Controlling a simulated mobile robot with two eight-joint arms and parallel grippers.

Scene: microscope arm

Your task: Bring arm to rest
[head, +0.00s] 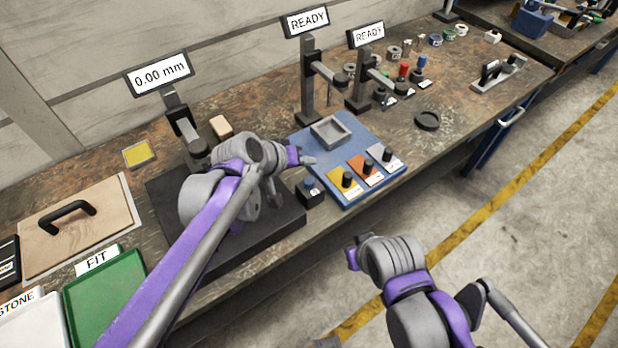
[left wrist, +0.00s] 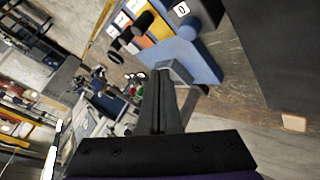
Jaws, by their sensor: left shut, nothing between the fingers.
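My left arm comes in from the left over the black base plate (head: 275,232). My left gripper (head: 303,158) points right, by the left edge of the blue tray (head: 317,140), and is shut and empty. Its closed fingers (left wrist: 162,100) show in the left wrist view, with the blue tray (left wrist: 192,55) beyond them. I cannot tell its exact height above the bench. My right arm (head: 392,262) is bent in front of the bench, over the floor. Its purple end (head: 352,258) points left, and its finger opening cannot be made out.
A gauge stand with a 0.00 mm display (head: 160,74) stands behind my left arm. Two stands with READY signs (head: 307,20) rise behind the tray. A small black button box (head: 310,192) sits near the bench edge. A tan block (head: 221,127) lies behind. The floor (head: 510,220) is clear.

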